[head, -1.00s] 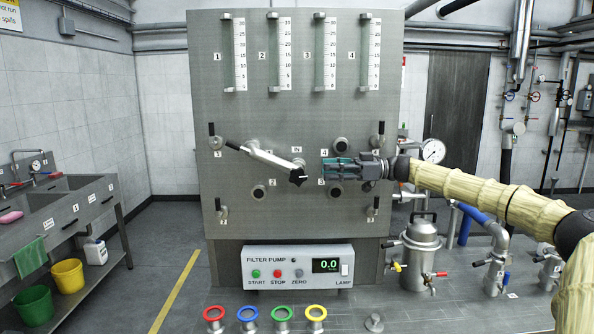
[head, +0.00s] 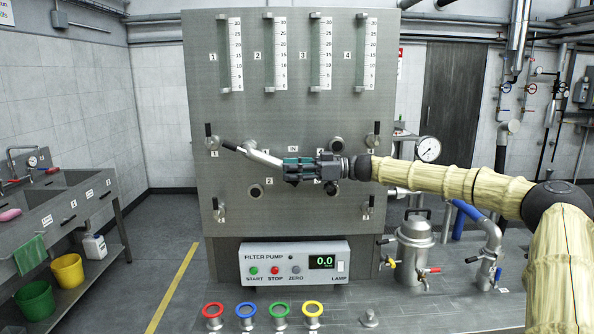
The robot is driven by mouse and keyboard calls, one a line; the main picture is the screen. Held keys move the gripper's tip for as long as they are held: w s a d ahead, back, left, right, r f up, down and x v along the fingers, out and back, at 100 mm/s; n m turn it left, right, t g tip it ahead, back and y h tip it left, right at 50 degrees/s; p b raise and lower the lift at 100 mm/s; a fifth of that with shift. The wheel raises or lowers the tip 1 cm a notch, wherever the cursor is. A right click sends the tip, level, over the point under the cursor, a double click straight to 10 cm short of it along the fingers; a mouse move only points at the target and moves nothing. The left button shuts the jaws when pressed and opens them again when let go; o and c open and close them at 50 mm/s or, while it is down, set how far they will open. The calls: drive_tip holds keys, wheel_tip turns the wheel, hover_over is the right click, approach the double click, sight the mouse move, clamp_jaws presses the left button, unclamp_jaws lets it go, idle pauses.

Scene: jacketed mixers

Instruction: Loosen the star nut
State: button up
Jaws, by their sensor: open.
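My gripper (head: 290,170) reaches in from the right, its fingers pointing left, in front of the steel panel (head: 225,120). Its jaws are open. The pale swing pipe (head: 262,156) slopes down to the right from its pivot on the panel, and its lower end runs behind my fingers. The black star nut at that lower end is hidden by my gripper now. I cannot tell whether the fingers are around the nut or only in front of it.
Numbered ports and black-handled valves (head: 373,141) sit around the panel. The filter pump box (head: 294,262) is below, with coloured rings (head: 280,309) in front. A steel vessel (head: 414,248) stands to the right under my arm. A sink bench (head: 60,205) is at the left.

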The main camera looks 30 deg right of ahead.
drive_tip(key=c, duration=0.6)
drive_tip(key=shift+f, duration=0.15)
drive_tip(key=c, duration=0.3)
drive_tip(key=shift+d+f, duration=0.15)
drive_tip(key=shift+d, duration=0.1)
clamp_jaws()
drive_tip(key=shift+d, duration=0.1)
